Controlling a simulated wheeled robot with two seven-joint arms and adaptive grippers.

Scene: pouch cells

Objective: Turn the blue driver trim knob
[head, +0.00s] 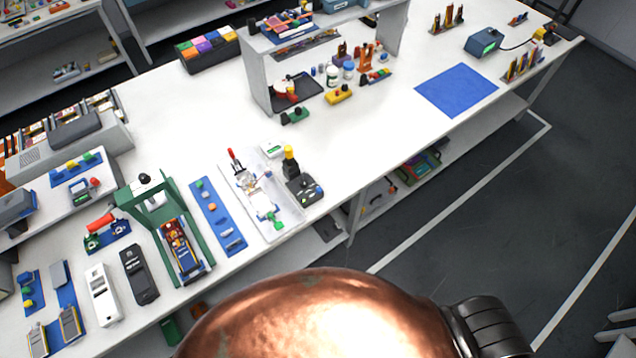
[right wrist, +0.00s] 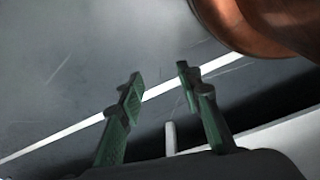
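A small dark control box (head: 305,190) stands near the front edge of the white bench in the head view. It carries a yellow-topped post and small coloured knobs, one of which looks blue (head: 319,190). The knobs are too small to tell which is the driver trim knob or how it is turned. My right gripper (right wrist: 160,84) shows in the right wrist view with its two green fingers apart and nothing between them. It is over the dark floor, away from the bench top. My left gripper is in neither view.
A clear tray (head: 283,222) with a red-handled device sits left of the control box. A green press frame (head: 189,199) stands further left. A white shelf unit (head: 257,82) stands behind. The bench between the box and the blue mat (head: 456,90) is clear.

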